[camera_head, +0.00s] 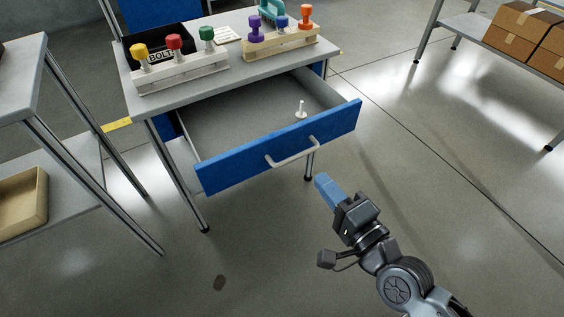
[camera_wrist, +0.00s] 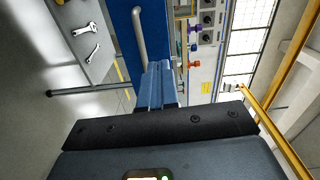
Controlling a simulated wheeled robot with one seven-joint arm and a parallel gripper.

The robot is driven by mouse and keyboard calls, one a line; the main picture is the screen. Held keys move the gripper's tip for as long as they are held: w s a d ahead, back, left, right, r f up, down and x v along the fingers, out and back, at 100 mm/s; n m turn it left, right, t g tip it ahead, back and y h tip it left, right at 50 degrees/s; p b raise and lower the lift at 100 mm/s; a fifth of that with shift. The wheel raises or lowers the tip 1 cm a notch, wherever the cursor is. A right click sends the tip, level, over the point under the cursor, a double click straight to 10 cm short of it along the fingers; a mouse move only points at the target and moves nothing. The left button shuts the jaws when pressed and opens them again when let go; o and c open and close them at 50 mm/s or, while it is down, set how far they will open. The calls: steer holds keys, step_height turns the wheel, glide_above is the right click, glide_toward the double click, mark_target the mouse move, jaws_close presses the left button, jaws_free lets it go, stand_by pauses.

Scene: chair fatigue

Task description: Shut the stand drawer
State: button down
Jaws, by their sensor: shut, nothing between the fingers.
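The stand drawer (camera_head: 285,146) is pulled out from under a grey-topped stand (camera_head: 225,68). Its blue front has a pale bar handle (camera_head: 293,152). A small white upright piece (camera_head: 301,110) is inside, near the right side of the front. My gripper (camera_head: 322,182) has its blue fingers together and empty, in front of the drawer, below and right of the handle, apparently apart from it. In the wrist view, the shut fingertips (camera_wrist: 158,68) point toward the blue drawer front (camera_wrist: 124,30). The handle (camera_wrist: 138,38) shows just beyond them there.
Racks of coloured knobs (camera_head: 180,72) and a black box (camera_head: 160,45) stand on the stand top. A grey table (camera_head: 20,75) is at left, with a tan tray (camera_head: 22,200) on its lower shelf. Cardboard boxes (camera_head: 525,30) sit on a shelf at right. Floor in front is clear.

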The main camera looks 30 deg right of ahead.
mark_target(279, 132)
steer(key=shift+m, duration=0.3)
steer(key=w, duration=1.4)
steer(key=shift+w+a+f, duration=0.1)
steer(key=shift+w+f, duration=0.15)
steer(key=shift+w, duration=0.15)
steer(key=shift+w, duration=0.1)
steer(key=shift+w, duration=0.6)
steer(key=w+b, duration=0.5)
steer(key=w, duration=1.4)
steer(key=shift+f, duration=0.1)
steer(key=shift+w+b, duration=0.35)
steer(key=shift+w, duration=0.1)
steer(key=shift+w+r, duration=0.15)
steer(key=shift+r, duration=0.15)
